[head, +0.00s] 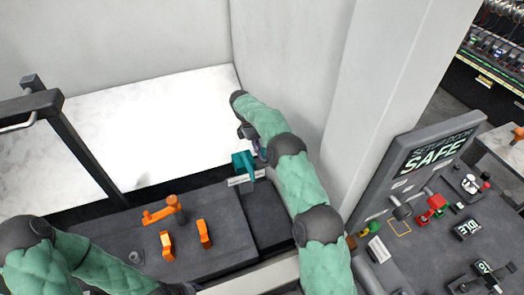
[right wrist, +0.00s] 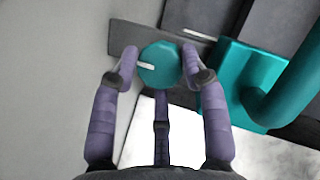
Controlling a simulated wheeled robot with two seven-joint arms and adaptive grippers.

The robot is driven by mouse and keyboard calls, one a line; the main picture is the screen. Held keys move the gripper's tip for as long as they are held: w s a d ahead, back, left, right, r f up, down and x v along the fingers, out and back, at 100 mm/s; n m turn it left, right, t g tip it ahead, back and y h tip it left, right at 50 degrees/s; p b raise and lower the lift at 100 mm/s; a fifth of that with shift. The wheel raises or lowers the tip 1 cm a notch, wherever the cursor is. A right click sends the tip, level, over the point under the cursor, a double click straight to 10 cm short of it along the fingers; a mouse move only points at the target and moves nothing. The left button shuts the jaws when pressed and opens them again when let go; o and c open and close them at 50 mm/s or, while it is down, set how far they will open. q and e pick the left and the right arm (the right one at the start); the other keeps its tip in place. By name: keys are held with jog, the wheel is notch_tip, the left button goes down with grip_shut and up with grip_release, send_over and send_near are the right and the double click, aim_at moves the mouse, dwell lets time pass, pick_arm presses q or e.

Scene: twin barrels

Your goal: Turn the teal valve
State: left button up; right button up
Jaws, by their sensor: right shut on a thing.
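The teal valve (right wrist: 160,65) is a faceted knob with a white mark in the right wrist view. My right gripper (right wrist: 159,58) is shut on it, with a purple finger on either side and a third finger below. In the head view my right gripper (head: 260,152) is beside a teal block (head: 243,165), and my arm partly hides this spot; the knob itself is hard to make out there. The same teal block with a thick curved pipe (right wrist: 245,85) stands right of the knob in the wrist view. My left gripper (head: 180,288) is mostly cut off at the bottom edge.
Orange handles (head: 168,210) stand on a dark panel (head: 130,230) left of the teal block. A pale wall (head: 290,80) and column (head: 385,90) rise close beside my right arm. A console with a "SAFE" sign (head: 435,153) stands at right. A dark frame (head: 80,150) is at left.

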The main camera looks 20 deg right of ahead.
jog(key=shift+s+d, duration=0.1)
jog(key=o, duration=0.9)
jog(key=shift+o, duration=1)
jog(key=shift+s, duration=0.1)
pick_arm(q)
jog(key=shift+s+d+r, duration=0.1)
jog(key=shift+s, duration=0.1)
pick_arm(e)
jog(key=shift+s+d+r, duration=0.1)
pick_arm(q)
jog(key=shift+w, duration=0.1)
pick_arm(e)
jog(key=shift+w+a+r, duration=0.25)
jog(key=shift+w+r, duration=0.1)
jog(key=shift+r, duration=0.05)
jog(key=v, duration=0.6)
jog(key=shift+r, duration=0.25)
jog(key=shift+s+f, duration=0.1)
